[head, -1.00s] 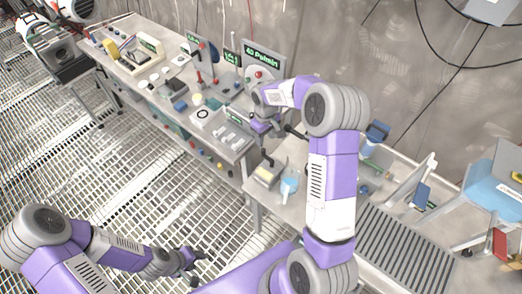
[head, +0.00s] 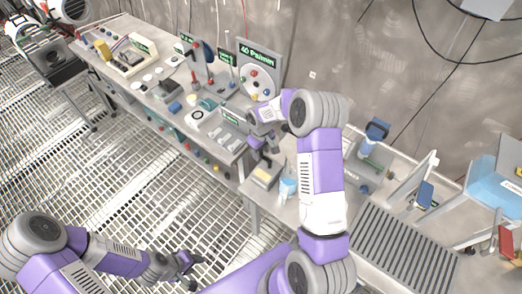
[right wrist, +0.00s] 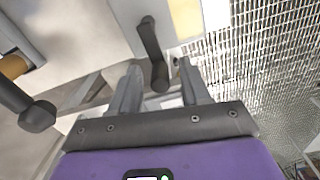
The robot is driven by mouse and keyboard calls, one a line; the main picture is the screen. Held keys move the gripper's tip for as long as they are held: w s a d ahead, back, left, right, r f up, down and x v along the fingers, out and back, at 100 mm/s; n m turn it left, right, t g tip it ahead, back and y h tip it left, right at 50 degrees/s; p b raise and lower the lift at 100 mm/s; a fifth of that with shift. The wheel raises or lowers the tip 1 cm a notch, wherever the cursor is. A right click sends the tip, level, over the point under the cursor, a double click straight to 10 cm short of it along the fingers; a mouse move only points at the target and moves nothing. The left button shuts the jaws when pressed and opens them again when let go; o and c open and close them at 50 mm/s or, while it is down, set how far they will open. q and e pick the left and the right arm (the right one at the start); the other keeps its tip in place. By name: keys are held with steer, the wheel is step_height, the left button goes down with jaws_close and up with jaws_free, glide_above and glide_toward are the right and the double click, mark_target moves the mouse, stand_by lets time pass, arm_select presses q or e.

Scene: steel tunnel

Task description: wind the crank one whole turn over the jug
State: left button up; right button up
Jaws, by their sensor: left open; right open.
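The crank (right wrist: 151,45) is a dark arm with a rounded handle end, set beside a pale block in the right wrist view. My right gripper (right wrist: 160,82) is open, and the handle end shows between its two fingers; I cannot tell whether they touch it. In the head view my right gripper (head: 262,150) hangs over the bench near the crank, which it largely hides. The jug (head: 287,188) is pale blue and stands on the lower bench just right of a cream-topped block. My left gripper (head: 188,266) is open and empty over the grated floor, away from the bench.
A second dark lever (right wrist: 30,108) with a knob is at the left of the right wrist view. A round panel with coloured knobs (head: 257,84) stands behind my right arm. A ribbed grey surface (head: 400,250) lies at right. The grated floor (head: 150,190) before the bench is clear.

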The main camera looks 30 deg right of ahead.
jaws_close()
steer(key=shift+d, duration=0.1)
